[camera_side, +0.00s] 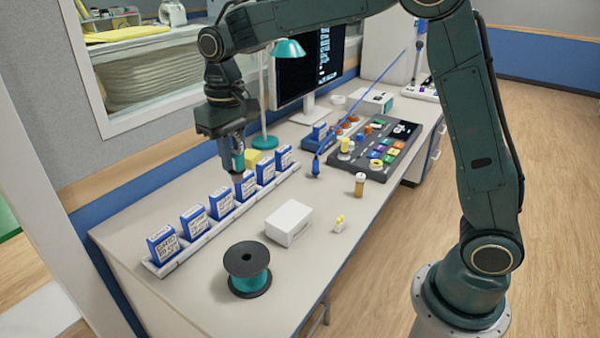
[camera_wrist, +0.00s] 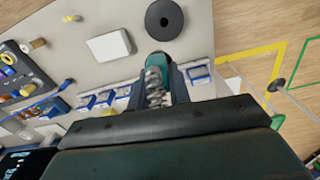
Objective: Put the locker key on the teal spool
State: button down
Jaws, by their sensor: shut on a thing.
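The teal spool (camera_side: 249,281) stands upright at the front left of the desk, with black flanges and teal winding. In the wrist view, its black top flange (camera_wrist: 178,14) shows at the top. My gripper (camera_side: 238,170) points down above the row of blue-and-white boxes, behind the spool and apart from it. It is shut on a small silvery, jagged thing (camera_wrist: 154,84), which I take for the locker key. Its shape is partly hidden by the fingers, and its details are too small to tell. No other key shows on the desk.
Several blue-and-white boxes (camera_side: 194,224) stand in a long white rack close below my gripper. A white box (camera_side: 288,222) lies right of the spool. A small bottle (camera_side: 360,184), a button panel (camera_side: 382,150) and a teal lamp (camera_side: 288,48) stand further right or back.

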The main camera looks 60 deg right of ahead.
jog(key=shift+s+a, duration=0.6)
jog(key=shift+a, duration=0.3)
send_over(245, 255)
notch_tip(245, 255, down, 15)
jog(key=shift+f+n, duration=0.2)
jog(key=shift+n, duration=0.2)
jog(key=shift+a+f, duration=0.1)
jog(key=shift+f, duration=0.05)
jog(key=shift+f, duration=2)
jog(key=shift+f, duration=0.1)
jog(key=c, duration=1.3)
grip_release()
